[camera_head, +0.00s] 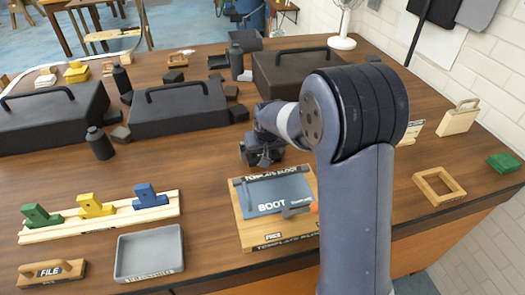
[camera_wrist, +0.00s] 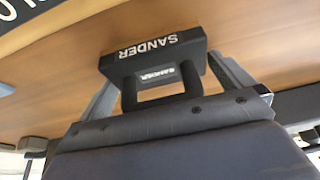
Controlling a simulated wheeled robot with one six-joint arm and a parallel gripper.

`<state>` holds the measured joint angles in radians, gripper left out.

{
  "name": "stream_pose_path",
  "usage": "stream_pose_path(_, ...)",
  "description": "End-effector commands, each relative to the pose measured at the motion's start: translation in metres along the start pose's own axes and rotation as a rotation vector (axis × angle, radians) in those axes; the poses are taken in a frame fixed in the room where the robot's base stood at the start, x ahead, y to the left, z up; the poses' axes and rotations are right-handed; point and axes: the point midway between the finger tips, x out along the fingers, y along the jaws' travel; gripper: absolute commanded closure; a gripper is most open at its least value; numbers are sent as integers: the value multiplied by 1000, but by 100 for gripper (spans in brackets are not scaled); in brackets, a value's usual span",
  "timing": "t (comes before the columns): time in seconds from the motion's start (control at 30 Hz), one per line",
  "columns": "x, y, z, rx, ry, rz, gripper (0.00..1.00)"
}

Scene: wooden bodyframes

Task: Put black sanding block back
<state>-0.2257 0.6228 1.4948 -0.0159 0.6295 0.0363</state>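The black sanding block (camera_wrist: 150,48), lettered SANDER and fitted with a black handle, lies between the two fingers of my gripper (camera_wrist: 162,75) in the wrist view. The fingers meet its two ends, and its handle faces my palm. In the head view my gripper (camera_head: 262,158) is just behind the template board, at the middle of the table. The block is mostly hidden there by my arm and gripper. Whether it touches the table cannot be told.
The wooden template board (camera_head: 245,232) with a grey BOOT plate lies in front. A grey tray (camera_head: 150,252), a FILE block (camera_head: 50,271) and a rack of coloured blocks (camera_head: 100,216) are at left. Black cases (camera_head: 180,108) stand behind. A wooden frame (camera_head: 440,186) lies at right.

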Motion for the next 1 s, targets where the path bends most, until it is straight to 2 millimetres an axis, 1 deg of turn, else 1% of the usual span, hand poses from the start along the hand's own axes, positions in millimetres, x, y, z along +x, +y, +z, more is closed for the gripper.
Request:
stream_pose_path(0.17, -2, 0, -1, 0, 0, 0, 0)
stream_pose_path(0.27, -7, 0, -2, 0, 1, 0, 0)
stream_pose_path(0.37, -20, 0, -2, 0, 4, 0, 0)
stream_pose_path(0.7, -87, 0, -2, 0, 4, 0, 0)
stream_pose_path(0.8, -103, 0, -2, 0, 4, 0, 0)
stream_pose_path(0.9, -114, 0, -2, 0, 2, 0, 0)
stream_pose_path(1.0, -121, 0, -1, 0, 1, 0, 0)
